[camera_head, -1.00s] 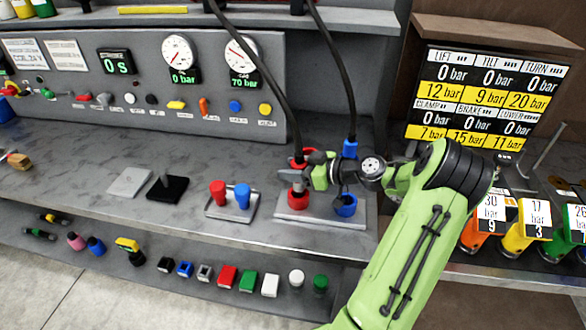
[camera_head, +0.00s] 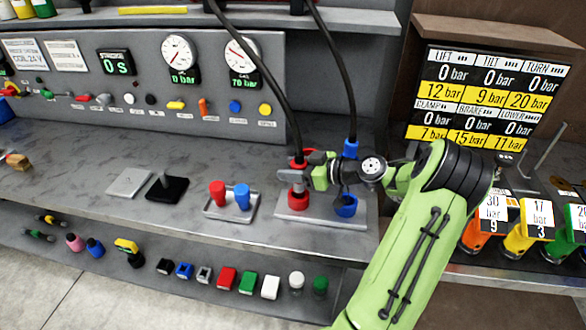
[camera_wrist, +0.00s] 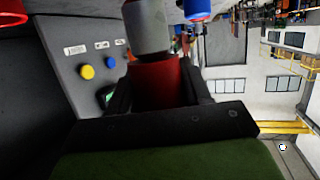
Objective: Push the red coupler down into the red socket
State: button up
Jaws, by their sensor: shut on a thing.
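The red coupler (camera_head: 298,162) hangs from a black hose, with its grey metal end (camera_head: 292,179) pointing down. My gripper (camera_head: 303,172) is shut on the coupler. In the wrist view the red body (camera_wrist: 158,82) sits between the dark fingers, with the grey end beyond it. The red socket (camera_head: 298,201) stands on a grey plate (camera_head: 322,220), directly below the grey end. The grey end meets or nearly meets the socket's top; how deep it sits I cannot tell.
A blue coupler (camera_head: 350,149) on a second hose stands behind my gripper, above the blue socket (camera_head: 346,206). A small tray (camera_head: 232,213) with a red and a blue cap is to the left. The gauge panel (camera_head: 150,85) stands behind.

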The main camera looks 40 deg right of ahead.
jog(key=shift+f, duration=0.15)
jog(key=shift+f+b, duration=0.3)
jog(key=shift+b, duration=0.2)
jog(key=shift+f+b, duration=1.75)
jog(key=shift+f, duration=0.05)
jog(key=shift+r, duration=0.1)
jog(key=shift+r+p, duration=1.15)
jog(key=shift+r, duration=0.75)
jog(key=shift+b, duration=0.7)
jog(key=shift+f, duration=0.2)
jog(key=shift+f+b, duration=0.35)
jog(key=shift+b, duration=0.1)
